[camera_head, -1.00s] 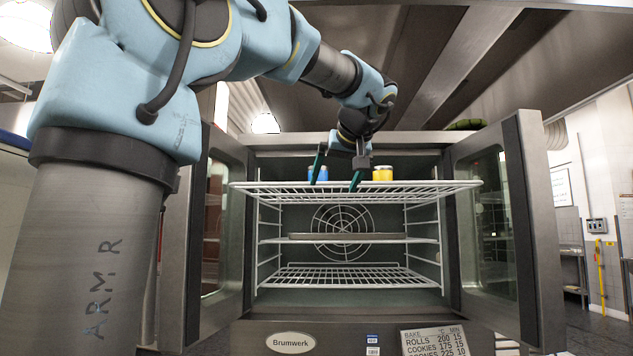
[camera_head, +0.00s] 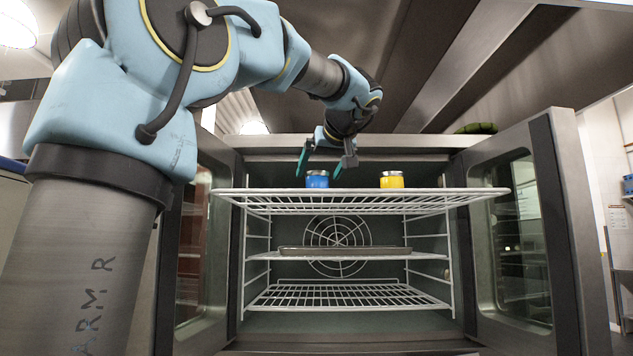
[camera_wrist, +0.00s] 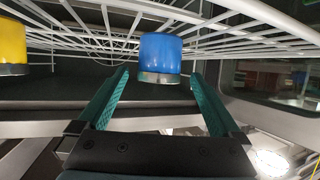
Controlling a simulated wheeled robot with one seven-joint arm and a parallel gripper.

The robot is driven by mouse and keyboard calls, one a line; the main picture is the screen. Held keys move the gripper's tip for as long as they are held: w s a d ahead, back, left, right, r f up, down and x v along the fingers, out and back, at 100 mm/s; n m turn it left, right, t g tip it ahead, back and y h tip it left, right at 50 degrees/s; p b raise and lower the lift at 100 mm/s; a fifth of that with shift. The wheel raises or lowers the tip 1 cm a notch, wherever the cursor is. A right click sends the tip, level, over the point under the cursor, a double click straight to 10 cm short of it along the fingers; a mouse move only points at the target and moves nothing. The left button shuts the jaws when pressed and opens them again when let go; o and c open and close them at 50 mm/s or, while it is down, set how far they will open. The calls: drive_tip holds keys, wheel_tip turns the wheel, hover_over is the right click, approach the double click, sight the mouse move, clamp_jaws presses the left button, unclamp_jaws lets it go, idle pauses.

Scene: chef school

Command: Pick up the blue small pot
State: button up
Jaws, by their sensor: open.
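The blue small pot (camera_head: 317,180) stands upright on the top wire rack (camera_head: 450,198) of the open oven, left of the middle. It has a metal-coloured lid. In the wrist view the blue pot (camera_wrist: 160,55) shows upside down, just beyond and between the two green fingers. My gripper (camera_head: 319,177) is open, with its fingers apart around the pot's place in the head view. In the wrist view my gripper (camera_wrist: 160,85) has nothing between its fingertips that I can see touching; contact is not clear.
A yellow pot (camera_head: 391,180) stands on the same rack to the right, with a gap between; it also shows in the wrist view (camera_wrist: 12,45). The oven's doors stand open at the left (camera_head: 205,240) and right (camera_head: 525,230). A tray (camera_head: 345,251) lies on the middle rack.

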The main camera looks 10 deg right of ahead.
sight(315, 179)
drive_tip(key=shift+w+f, duration=0.2)
drive_tip(key=shift+w, duration=0.4)
drive_tip(key=p+x, duration=0.3)
drive_tip(key=x, duration=0.1)
drive_tip(key=shift+r, duration=0.3)
drive_tip(key=shift+w+f+p, duration=0.3)
drive_tip(key=shift+w+f, duration=0.1)
drive_tip(key=shift+w, duration=0.15)
drive_tip(key=shift+c, duration=0.4)
drive_tip(key=c, duration=1.4)
drive_tip(key=shift+r, duration=0.1)
drive_tip(key=shift+c, duration=0.2)
